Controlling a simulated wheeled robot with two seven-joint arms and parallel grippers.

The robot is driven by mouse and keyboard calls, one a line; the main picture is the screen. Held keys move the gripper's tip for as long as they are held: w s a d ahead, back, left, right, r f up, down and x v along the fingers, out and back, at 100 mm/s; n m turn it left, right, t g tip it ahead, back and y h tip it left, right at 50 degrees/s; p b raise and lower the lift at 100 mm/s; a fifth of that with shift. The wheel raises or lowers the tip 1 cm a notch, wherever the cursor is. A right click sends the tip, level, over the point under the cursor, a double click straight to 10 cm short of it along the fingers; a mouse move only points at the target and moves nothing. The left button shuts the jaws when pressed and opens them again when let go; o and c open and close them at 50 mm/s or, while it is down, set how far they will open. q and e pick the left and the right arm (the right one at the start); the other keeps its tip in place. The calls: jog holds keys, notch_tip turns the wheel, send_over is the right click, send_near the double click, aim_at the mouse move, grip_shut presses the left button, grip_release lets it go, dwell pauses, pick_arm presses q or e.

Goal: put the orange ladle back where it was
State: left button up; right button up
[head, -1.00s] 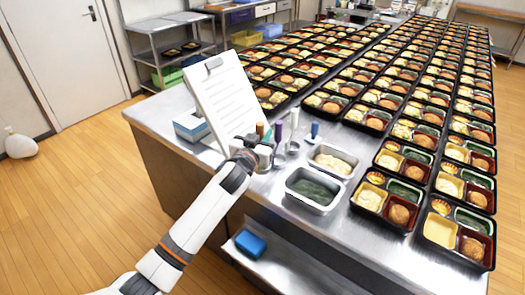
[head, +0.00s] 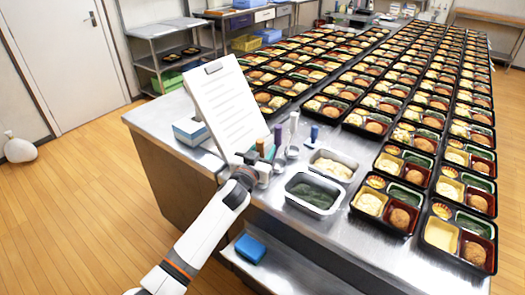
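An orange-brown handle (head: 260,147), which looks like that of the orange ladle, stands up just above my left gripper (head: 259,166) in the head view. The gripper is at the table's front edge, below the clipboard, and appears shut on this ladle; its fingers are small and partly hidden. The ladle's bowl is hidden. To its right stand a purple handle (head: 278,134), a pale, purple-tipped handle (head: 294,122) and a blue handle (head: 314,131). My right gripper is not in view.
A clipboard (head: 225,105) stands upright behind the gripper, beside a blue-and-white box (head: 190,131). A tray of green food (head: 290,190) and a tray of pale food (head: 345,158) lie right. Bento rows fill the table. A blue sponge (head: 250,248) lies on the lower shelf.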

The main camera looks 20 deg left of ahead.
pick_arm(q)
jog(key=shift+r, duration=0.2)
jog(key=s+a, duration=0.1)
jog(key=s, duration=1.1)
jog(key=shift+b, duration=0.4)
